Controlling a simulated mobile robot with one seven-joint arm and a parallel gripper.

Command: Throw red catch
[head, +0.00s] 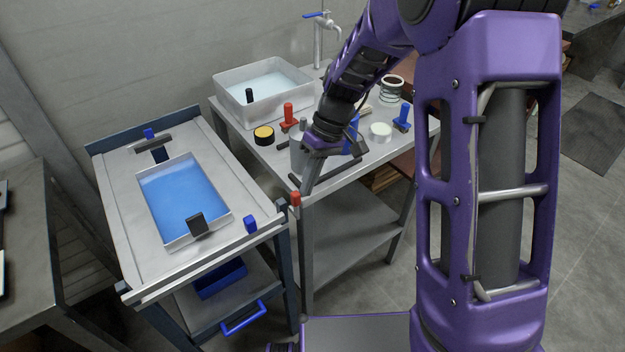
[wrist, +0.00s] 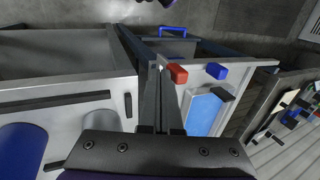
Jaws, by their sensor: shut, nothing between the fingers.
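The red catch (head: 295,199) is a small red block at the near corner where the steel table meets the cart. It also shows in the wrist view (wrist: 178,74), just right of the fingertips. My gripper (head: 305,190) is shut and empty, pointing down beside the red catch; its fingers (wrist: 156,72) are close to the block's left side in the wrist view. Whether they touch it I cannot tell. A blue block (head: 250,224) sits on the cart's near edge, also in the wrist view (wrist: 217,71).
The cart holds a tray of blue liquid (head: 184,198) with black clips. A second blue block (head: 149,133) is at its far end. The steel table carries a white basin (head: 232,88), a red-handled item (head: 288,115), a yellow-topped jar (head: 264,135) and a white-topped jar (head: 381,131).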

